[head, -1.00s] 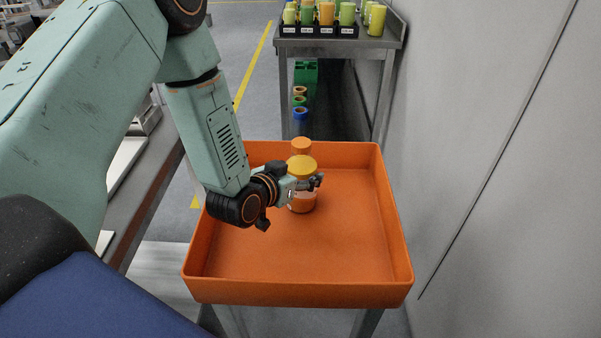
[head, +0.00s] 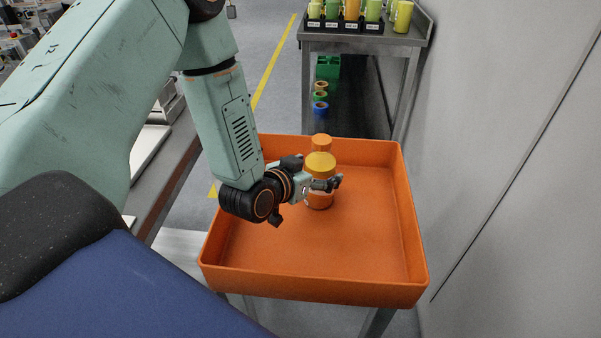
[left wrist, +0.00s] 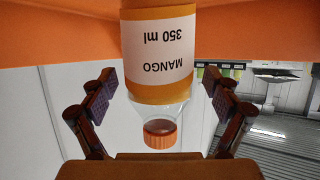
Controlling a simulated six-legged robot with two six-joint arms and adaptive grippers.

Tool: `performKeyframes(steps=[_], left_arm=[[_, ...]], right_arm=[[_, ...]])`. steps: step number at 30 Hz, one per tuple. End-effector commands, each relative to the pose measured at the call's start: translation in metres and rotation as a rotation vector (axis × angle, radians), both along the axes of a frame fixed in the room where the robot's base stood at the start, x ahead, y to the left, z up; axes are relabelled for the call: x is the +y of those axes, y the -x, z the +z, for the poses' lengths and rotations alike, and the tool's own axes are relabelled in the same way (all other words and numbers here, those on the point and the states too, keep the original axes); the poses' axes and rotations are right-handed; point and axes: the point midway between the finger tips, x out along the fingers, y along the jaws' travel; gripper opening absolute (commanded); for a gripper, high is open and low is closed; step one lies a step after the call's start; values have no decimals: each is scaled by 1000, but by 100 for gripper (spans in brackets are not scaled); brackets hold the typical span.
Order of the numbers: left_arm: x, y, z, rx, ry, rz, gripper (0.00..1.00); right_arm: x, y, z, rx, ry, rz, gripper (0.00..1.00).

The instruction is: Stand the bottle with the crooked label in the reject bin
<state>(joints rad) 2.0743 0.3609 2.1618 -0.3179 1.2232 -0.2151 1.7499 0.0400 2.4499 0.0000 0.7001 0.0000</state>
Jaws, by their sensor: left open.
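The bottle (head: 320,164) stands upright on the floor of the orange reject bin (head: 268,258). It has an orange cap, a clear neck and orange juice. In the left wrist view the bottle (left wrist: 165,95) appears upside down, its white label reading "MANGO 350 ml" and looking slightly slanted. My left gripper (head: 325,184) is at the bottle's label height and hides part of it in the head view. In the left wrist view its fingers (left wrist: 160,97) are spread, one on each side of the bottle, with visible gaps. My right gripper is not in view.
A metal table (head: 368,42) behind the bin holds a dark rack with several green and orange bottles. Several coloured items and a green crate (head: 327,67) are beneath it. A grey wall (head: 510,120) runs along the right. The rest of the bin floor is empty.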

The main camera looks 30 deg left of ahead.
Motion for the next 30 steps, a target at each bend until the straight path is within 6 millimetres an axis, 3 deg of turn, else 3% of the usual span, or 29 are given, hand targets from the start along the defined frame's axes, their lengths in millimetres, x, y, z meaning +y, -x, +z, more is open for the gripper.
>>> performKeyframes(steps=[6,15,21,30], left_arm=[[4,41,20,2,6,5,89],[8,81,36,1,4,4,89],[8,93,41,-1,2,2,89],[8,97,41,-2,0,0,89]], right_arm=[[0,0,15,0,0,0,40],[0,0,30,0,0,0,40],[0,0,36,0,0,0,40],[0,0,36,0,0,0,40]])
